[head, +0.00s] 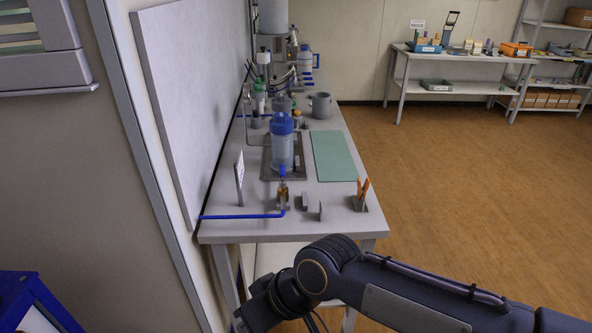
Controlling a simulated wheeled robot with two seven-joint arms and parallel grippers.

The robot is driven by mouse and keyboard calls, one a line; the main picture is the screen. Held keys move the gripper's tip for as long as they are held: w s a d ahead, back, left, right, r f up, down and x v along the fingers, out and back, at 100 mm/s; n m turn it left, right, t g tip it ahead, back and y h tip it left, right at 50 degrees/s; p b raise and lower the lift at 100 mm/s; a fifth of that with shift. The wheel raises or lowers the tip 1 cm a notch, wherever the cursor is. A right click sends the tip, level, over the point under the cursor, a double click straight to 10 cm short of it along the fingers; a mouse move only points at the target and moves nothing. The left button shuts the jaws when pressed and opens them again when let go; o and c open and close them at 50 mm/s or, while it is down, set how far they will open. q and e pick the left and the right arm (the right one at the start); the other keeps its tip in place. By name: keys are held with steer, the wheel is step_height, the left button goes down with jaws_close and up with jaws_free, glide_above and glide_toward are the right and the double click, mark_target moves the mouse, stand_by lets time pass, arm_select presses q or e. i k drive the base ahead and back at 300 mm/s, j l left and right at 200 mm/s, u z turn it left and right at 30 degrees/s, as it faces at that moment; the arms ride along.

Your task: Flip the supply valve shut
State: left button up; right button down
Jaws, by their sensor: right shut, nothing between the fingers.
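The supply valve (283,196) is a small brass-coloured fitting near the front end of the bench. A blue pipe (243,216) runs to it from the left, and a short blue part stands above it, below a clear blue-capped vessel (282,148). I cannot tell the lever's position at this size. My right arm comes in from the right along the bottom. My right gripper (243,323) is at the lower edge, mostly cut off by the frame. It is shut and empty, in front of and below the bench, well apart from the valve. My left gripper is out of view.
The bench (232,231) stands along a wall panel on the left. A small upright plate (239,179), grey blocks (305,201), a holder with orange tools (361,195) and a green mat (333,157) are near the valve. Open floor lies to the right.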

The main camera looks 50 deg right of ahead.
mark_target(282, 183)
steer(key=l+z, duration=0.15)
steer(key=z, duration=1.45)
steer(key=i+j+u, duration=0.25)
steer(key=i, duration=0.25)
steer(key=i+j+u, duration=0.2)
steer(key=i, duration=0.3)
